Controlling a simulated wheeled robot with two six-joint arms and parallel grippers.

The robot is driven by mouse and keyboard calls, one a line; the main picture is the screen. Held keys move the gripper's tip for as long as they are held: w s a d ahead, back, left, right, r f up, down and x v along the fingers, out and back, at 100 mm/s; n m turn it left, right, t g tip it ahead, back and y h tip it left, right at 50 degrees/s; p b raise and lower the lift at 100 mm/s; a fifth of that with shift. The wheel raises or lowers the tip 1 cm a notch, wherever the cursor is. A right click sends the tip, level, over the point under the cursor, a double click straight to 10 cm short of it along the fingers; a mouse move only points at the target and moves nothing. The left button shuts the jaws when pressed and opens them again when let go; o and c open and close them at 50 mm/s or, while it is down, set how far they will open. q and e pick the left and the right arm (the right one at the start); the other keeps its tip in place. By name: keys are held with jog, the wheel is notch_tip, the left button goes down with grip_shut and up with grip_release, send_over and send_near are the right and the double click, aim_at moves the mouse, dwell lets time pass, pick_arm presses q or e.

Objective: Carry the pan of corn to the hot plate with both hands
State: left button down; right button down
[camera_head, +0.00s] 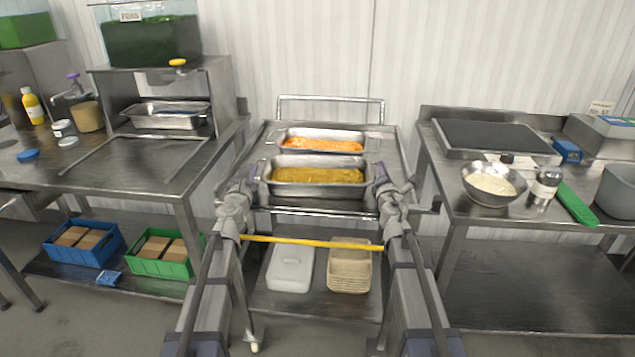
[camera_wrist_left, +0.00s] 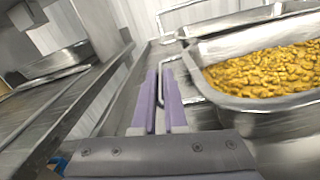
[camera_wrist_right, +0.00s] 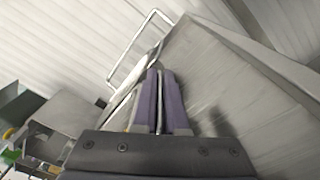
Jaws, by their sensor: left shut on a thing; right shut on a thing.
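The steel pan of yellow corn (camera_head: 317,190) is at the front of the cart's top, level; I cannot tell whether it rests on it or is just above. My left gripper (camera_head: 256,172) is shut on the pan's left handle; in the left wrist view the fingers (camera_wrist_left: 165,95) close beside the pan wall (camera_wrist_left: 285,125). My right gripper (camera_head: 381,172) is shut on the right handle; in the right wrist view its fingers (camera_wrist_right: 159,92) close on a thin metal piece. A dark flat plate (camera_head: 490,137), apparently the hot plate, sits on the right table.
A pan of orange food (camera_head: 323,133) stands just behind on the cart (camera_head: 257,145). A bowl of white grains (camera_head: 493,199), a shaker (camera_head: 545,185) and a green-handled item (camera_head: 577,203) stand in front of the dark plate. A gap separates cart and right table (camera_head: 447,200).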

pick_arm(q)
jog(key=shift+r, duration=0.15)
pick_arm(e)
jog(key=shift+r, duration=0.2)
dwell(0.3)
